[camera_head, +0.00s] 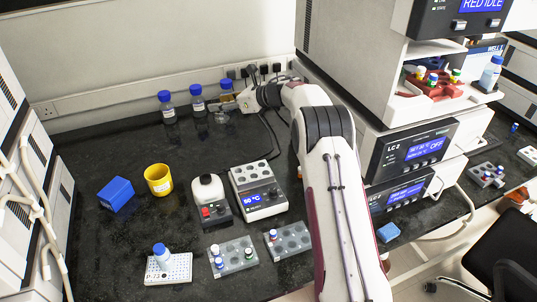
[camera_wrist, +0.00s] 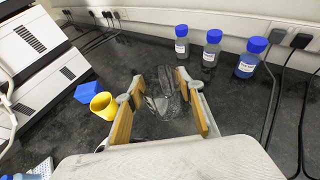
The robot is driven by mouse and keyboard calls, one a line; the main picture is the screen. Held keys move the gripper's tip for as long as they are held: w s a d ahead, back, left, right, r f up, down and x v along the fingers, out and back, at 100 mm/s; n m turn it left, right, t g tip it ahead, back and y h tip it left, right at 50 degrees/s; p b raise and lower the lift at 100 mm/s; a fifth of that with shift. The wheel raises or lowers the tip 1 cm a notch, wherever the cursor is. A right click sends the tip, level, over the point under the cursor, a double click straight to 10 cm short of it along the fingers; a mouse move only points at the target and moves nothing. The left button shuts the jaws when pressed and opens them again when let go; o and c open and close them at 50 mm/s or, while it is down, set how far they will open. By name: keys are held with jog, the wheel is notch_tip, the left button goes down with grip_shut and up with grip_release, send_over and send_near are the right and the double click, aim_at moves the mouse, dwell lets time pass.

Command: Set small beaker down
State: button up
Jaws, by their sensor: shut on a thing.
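The small beaker (camera_wrist: 163,100) is clear glass and shows in the wrist view between the tan finger pads of my gripper (camera_wrist: 161,84). My gripper is shut on it. In the head view the beaker (camera_head: 221,117) is a faint clear shape at the back of the black bench (camera_head: 120,145), just left of my gripper (camera_head: 236,106). It is low over the bench; I cannot tell whether its base touches the surface.
Several blue-capped bottles (camera_head: 197,98) stand along the back wall close to the beaker. A yellow cup (camera_head: 158,180) and blue box (camera_head: 116,195) are at the left. A stirrer (camera_head: 211,199), heater block (camera_head: 257,190) and tube racks (camera_head: 233,256) stand in front. Bench between cup and bottles is clear.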

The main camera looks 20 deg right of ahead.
jog(key=s+d+f+m+t+h, duration=0.1)
jog(key=d+f+m+h, duration=0.3)
jog(key=d, duration=0.4)
jog(key=s+d+f+m+t+h, duration=0.1)
jog(key=d+f+m+h, duration=0.3)
jog(key=d, duration=0.4)
jog(key=shift+s+f+t+h, duration=0.35)
jog(key=shift+t+h, duration=0.15)
jog(key=shift+t, duration=0.2)
notch_tip(320, 180, down, 6)
dwell(0.5)
jog(key=shift+f, duration=0.15)
jog(key=shift+f, duration=1.85)
jog(key=shift+f, duration=0.15)
